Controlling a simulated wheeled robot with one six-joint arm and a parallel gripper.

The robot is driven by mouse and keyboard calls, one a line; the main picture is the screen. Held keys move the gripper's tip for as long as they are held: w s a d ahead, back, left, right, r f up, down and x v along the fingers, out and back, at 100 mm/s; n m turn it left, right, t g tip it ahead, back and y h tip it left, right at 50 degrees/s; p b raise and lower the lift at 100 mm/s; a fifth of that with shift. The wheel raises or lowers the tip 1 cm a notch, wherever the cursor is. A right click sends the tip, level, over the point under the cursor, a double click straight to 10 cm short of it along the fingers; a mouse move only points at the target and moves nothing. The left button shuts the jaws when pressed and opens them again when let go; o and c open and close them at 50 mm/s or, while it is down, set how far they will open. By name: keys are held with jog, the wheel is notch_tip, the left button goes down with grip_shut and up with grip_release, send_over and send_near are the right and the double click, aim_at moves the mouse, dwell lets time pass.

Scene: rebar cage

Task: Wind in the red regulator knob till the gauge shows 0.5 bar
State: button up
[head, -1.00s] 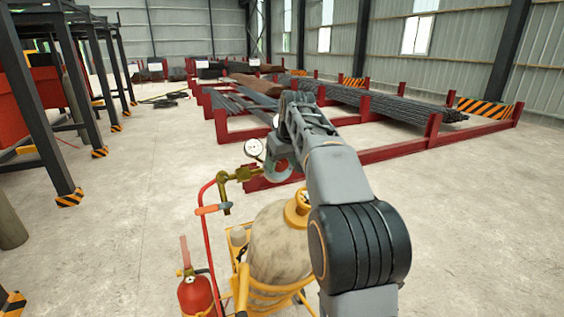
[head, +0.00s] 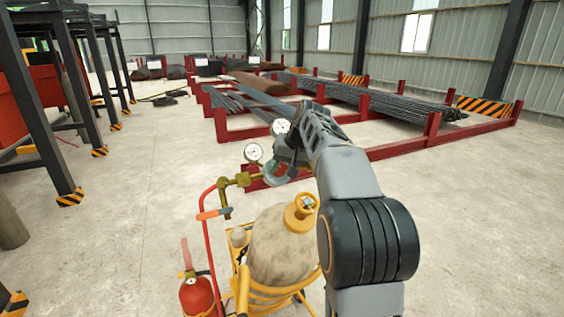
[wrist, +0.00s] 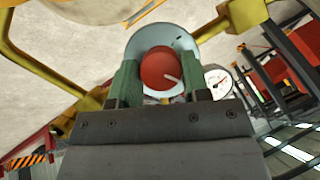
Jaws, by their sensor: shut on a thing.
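The red regulator knob (wrist: 158,66), with a white mark on its face, sits in front of a round pale grey regulator body (wrist: 185,45). My gripper (wrist: 160,73) is shut on the knob, with a green-padded finger on each side. One gauge also shows in the wrist view (wrist: 217,81). The dials are too small to read.
A pale gas cylinder (head: 284,246) stands in a yellow cart (head: 275,291) below the regulator. A red hose (head: 207,240) and a red fire extinguisher (head: 196,296) are to its left. Red rebar racks (head: 400,145) lie behind.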

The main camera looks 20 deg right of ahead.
dwell(0.3)
jog(key=o, duration=0.9)
jog(key=v, duration=1.3)
jog(key=shift+s+d+r+p, duration=0.2)
jog(key=shift+s+r+p, duration=0.1)
jog(key=shift+p, duration=0.15)
